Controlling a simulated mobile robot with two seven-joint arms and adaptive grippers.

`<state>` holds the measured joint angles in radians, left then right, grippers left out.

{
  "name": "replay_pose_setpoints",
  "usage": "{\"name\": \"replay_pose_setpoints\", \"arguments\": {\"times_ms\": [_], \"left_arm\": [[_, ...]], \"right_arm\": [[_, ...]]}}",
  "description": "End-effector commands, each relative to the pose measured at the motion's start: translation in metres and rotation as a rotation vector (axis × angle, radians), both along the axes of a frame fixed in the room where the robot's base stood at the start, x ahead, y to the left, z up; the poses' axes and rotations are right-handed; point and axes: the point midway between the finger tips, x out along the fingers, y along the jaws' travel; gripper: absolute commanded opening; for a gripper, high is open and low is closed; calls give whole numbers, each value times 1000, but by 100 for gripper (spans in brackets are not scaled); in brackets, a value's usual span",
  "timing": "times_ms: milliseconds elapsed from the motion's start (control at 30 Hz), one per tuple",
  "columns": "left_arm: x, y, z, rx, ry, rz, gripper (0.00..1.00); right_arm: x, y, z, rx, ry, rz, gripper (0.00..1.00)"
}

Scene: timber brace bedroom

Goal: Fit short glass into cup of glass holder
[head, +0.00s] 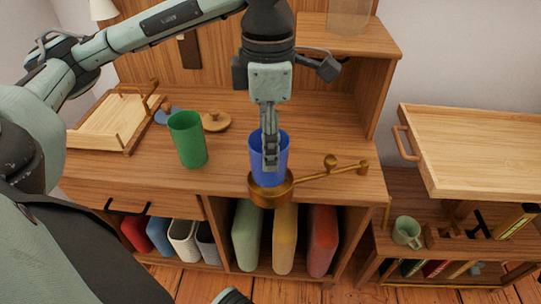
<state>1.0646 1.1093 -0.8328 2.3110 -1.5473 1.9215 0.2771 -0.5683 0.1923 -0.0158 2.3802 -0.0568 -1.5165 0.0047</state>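A blue glass (283,158) stands upright at the brass glass holder (270,198), near the front edge of the wooden desk. Its lower end meets the holder's round cup and looks to be within its rim; I cannot tell if it rests on the bottom. My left gripper (270,163) points down at the glass, its narrow fingers closed together at the near wall and covering part of it. The holder's thin handle (335,169) reaches right. A green glass (188,140) stands apart to the left. My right gripper is not in view.
A wooden tray with a brass handle (108,123) lies at the desk's left, with a round wooden lid (215,121) nearby. Binders (285,238) fill the shelf below. At right are a large wooden tray (470,150) and a green mug (406,232).

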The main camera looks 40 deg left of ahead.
Motion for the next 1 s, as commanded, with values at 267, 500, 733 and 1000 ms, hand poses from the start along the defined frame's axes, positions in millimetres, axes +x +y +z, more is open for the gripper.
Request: {"name": "replay_pose_setpoints", "arguments": {"times_ms": [267,500,733,1000], "left_arm": [[1,-3,-24,2,3,2,2],[1,-3,-43,1,-1,2,2],[1,-3,-44,1,-1,1,2],[1,-3,-46,1,-1,1,2]], "right_arm": [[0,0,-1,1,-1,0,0],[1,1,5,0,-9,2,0],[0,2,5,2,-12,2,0],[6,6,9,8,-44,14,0]]}}
